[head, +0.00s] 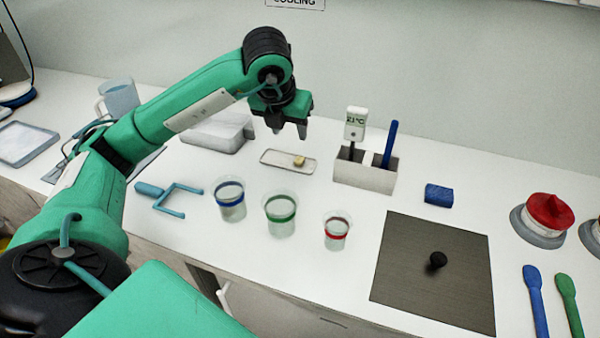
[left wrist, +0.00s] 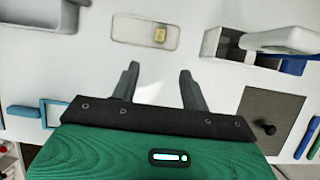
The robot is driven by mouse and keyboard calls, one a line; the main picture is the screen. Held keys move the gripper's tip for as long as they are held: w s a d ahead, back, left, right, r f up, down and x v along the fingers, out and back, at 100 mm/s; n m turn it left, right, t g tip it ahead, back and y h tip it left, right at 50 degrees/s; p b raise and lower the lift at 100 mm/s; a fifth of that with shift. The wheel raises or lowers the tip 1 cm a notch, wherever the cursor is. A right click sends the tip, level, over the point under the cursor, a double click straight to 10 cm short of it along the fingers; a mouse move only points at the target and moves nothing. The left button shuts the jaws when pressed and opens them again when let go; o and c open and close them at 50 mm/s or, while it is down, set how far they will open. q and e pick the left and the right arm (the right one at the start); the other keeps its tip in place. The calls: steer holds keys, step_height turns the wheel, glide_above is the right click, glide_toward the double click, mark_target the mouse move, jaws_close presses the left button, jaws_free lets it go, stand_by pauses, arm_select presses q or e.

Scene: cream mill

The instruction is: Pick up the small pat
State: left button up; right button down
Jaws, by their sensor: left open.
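The small pat (head: 299,161) is a small yellow block lying toward the right end of a shallow pale dish (head: 272,158). In the left wrist view the pat (left wrist: 160,34) lies in the right part of the dish (left wrist: 128,30), beyond my fingertips. My left gripper (head: 290,132) points down above the counter near the dish, its fingers apart and nothing between them. The left wrist view shows the open fingers (left wrist: 158,68) short of the dish. My right gripper is not in view.
Three cups with blue (head: 230,200), green (head: 280,215) and red (head: 337,232) bands stand in front of the dish. A white holder (head: 365,175) with a thermometer and blue handle stands to its right. A dark mat (head: 430,285), blue sponge (head: 438,195) and white block (head: 215,132) lie around.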

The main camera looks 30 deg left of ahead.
arm_select(q)
glide_toward(300, 163)
steer(key=shift+s+f+p, duration=0.1)
steer(key=shift+f+p, duration=0.25)
steer(key=shift+f, duration=0.3)
steer(key=x, duration=0.2)
steer(key=p+x, duration=0.1)
steer(key=x, duration=0.1)
steer(key=shift+w+a+f, duration=0.1)
steer(key=shift+w+f, duration=0.05)
steer(key=shift+w, duration=0.25)
steer(key=shift+w+f, duration=0.1)
steer(key=shift+f, duration=0.25)
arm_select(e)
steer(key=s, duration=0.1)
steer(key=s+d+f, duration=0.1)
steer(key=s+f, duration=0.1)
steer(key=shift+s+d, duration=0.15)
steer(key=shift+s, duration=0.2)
arm_select(q)
steer(key=shift+c, duration=0.3)
jaws_close()
